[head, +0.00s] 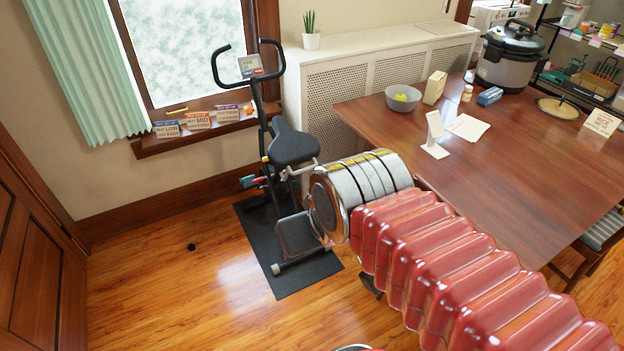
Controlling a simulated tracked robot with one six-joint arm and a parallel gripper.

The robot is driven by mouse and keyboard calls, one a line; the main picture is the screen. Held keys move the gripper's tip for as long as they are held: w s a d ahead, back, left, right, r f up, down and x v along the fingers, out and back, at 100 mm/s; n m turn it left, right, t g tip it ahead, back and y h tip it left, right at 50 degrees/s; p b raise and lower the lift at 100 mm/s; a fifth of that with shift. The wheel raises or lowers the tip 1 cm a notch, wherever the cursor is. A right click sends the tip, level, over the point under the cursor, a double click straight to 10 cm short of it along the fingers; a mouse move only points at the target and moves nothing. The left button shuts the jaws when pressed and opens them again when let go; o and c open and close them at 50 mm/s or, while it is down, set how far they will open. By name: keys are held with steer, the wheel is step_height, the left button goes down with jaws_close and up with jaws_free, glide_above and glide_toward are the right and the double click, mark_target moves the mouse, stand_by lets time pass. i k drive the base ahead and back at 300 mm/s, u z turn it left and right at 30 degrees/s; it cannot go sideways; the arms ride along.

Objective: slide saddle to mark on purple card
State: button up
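The black saddle (292,148) sits on its post on the exercise bike (266,130), in front of the window. A pale lever or bar (300,169) shows just below the saddle. The purple-topped card (227,113) stands on the windowsill, right of the orange-topped MID card (197,120) and the blue-topped LOW card (167,129). The small print on the purple card is too small to read. My arm reaches in from the lower right, its silver end section close to the bike, below and right of the saddle. My gripper's fingers are hidden; no grip on anything shows.
A wooden table (480,190) fills the right, with a grey bowl (403,98), a small white stand and a cooker (508,55). A white radiator cover (370,62) stands behind the bike. A dark mat (262,240) lies under the bike. Floor at left is mostly clear.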

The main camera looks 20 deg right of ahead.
mark_target(290, 147)
steer(key=z, duration=0.5)
steer(key=i, duration=1.35)
steer(key=u, duration=2)
